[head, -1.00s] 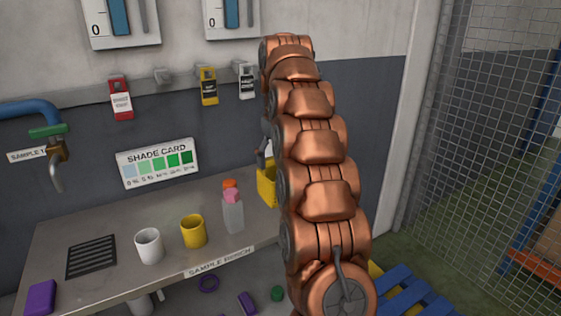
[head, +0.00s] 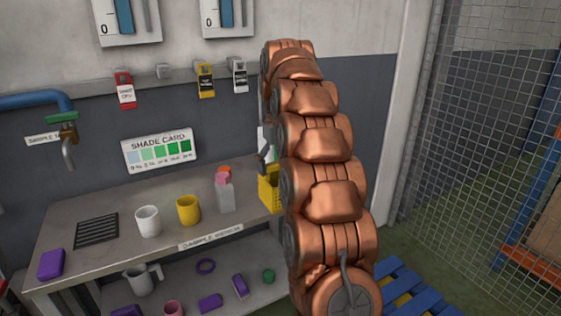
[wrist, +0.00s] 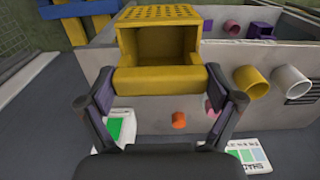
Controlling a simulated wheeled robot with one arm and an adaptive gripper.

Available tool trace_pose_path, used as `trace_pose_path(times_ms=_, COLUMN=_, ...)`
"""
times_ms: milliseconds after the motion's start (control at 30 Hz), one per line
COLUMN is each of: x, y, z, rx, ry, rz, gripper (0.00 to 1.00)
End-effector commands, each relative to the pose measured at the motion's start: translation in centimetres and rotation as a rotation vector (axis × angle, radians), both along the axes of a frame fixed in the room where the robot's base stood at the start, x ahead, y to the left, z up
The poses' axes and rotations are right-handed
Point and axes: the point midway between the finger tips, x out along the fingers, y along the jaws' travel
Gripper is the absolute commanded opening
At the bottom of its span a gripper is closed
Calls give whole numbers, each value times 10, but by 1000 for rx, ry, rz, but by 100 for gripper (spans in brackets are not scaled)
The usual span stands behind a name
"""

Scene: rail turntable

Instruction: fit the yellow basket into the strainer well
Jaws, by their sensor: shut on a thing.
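The yellow basket (wrist: 158,80) is a boxy, open thing with a perforated wall, held between the two fingers of my gripper (wrist: 158,92) in the wrist view. In the head view the basket (head: 269,190) shows only in part, at the right end of the bench, beside the bottle; my arm hides the rest. My gripper is shut on the basket, and it is mostly hidden behind my arm in the head view.
The sample bench (head: 62,257) carries a dark grille (head: 97,230), a white mug (head: 148,221), a yellow mug (head: 188,210), a bottle (head: 225,195) and a purple block (head: 51,264). A tap (head: 67,140) hangs at left. A blue pallet (head: 405,290) stands at right.

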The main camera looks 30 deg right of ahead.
Motion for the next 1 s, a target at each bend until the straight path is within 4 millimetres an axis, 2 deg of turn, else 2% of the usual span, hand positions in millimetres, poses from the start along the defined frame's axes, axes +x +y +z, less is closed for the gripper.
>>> trace_pose_path(times_ms=333, x=0, y=38, z=-26, rx=2, ry=7, rz=18, gripper=21)
trace_pose_path(times_ms=700, x=3, y=134, z=-95, rx=-1, ry=4, rz=55, gripper=21)
trace_pose_path(times_ms=1000, x=6, y=195, z=-140, rx=0, ry=5, rz=76, gripper=21)
